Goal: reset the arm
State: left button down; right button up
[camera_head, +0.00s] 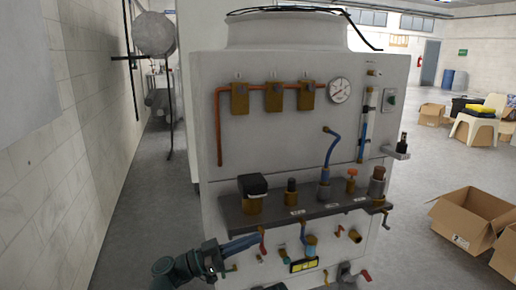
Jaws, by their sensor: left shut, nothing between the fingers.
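My left arm comes in at the bottom left. Its gripper (214,266) is shut and empty, in front of the lower left part of the white ozone washer (290,140). It is close to the blue pipe end and small brass valves under the washer's dark shelf (300,212). I cannot tell whether it touches the washer. My right gripper is out of view.
A gauge (340,90), copper pipe and several valves stick out of the washer's front. Open cardboard boxes (470,222) stand on the floor at the right. A tiled wall (65,150) runs along the left. Grey floor (135,200) is free between wall and washer.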

pick_arm(q)
jog(key=s+f+n+g+y, duration=0.35)
jog(key=f+n+y, duration=0.4)
jog(key=f, duration=0.95)
jog(key=s+a+f+n+g+y, duration=0.1)
jog(key=s+a+f+n+y, duration=0.1)
jog(key=a+f+n+y, duration=0.35)
jog(key=s+a+f+n+g+y, duration=0.1)
jog(key=s+a+f+n+y, duration=0.1)
jog(key=a+f+y, duration=0.6)
jog(key=s+d+r+m+p, duration=0.1)
jog(key=s+d+r+p, duration=0.1)
jog(key=r+p, duration=0.8)
jog(key=s+d+r+m+p, duration=0.1)
jog(key=d+r+p, duration=0.3)
jog(key=r+p, duration=0.6)
jog(key=s+d+r+m+p, duration=0.1)
jog(key=s+d+r+p, duration=0.1)
jog(key=r+p, duration=0.8)
notch_tip(320, 180, up, 3)
jog(key=shift+s+d+r+m+y, duration=0.1)
jog(key=shift+s+d+m+y, duration=0.25)
jog(key=shift+d, duration=0.35)
jog(key=shift+g, duration=0.25)
